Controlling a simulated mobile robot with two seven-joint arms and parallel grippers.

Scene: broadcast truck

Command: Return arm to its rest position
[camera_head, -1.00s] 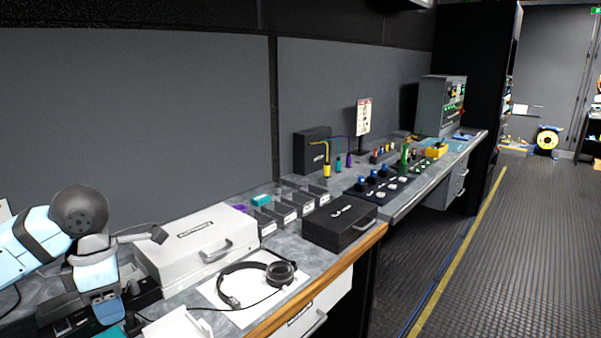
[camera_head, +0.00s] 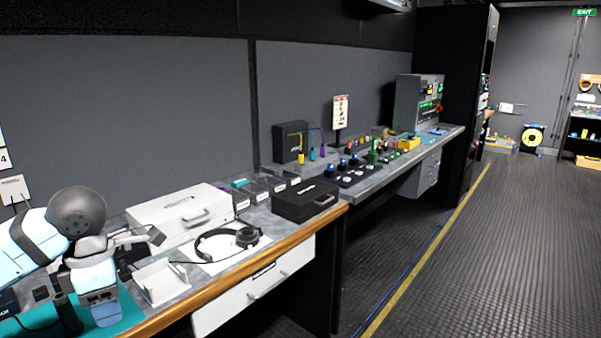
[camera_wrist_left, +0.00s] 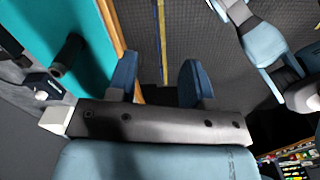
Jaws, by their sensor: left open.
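My left arm comes in from the left in the head view, bent, with its left gripper (camera_head: 105,308) pointing down over the near left end of the bench, by a teal mat (camera_head: 128,312). In the left wrist view the two blue fingers of the left gripper (camera_wrist_left: 157,82) stand apart with nothing between them. The teal mat (camera_wrist_left: 98,30) and the bench's wooden edge lie beyond the left finger, and dark floor shows through the gap.
A white case (camera_head: 180,215), headphones (camera_head: 228,242), a white stand (camera_head: 160,282) and a black case (camera_head: 303,200) lie along the bench. The ribbed floor (camera_head: 470,260) right of the bench is clear.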

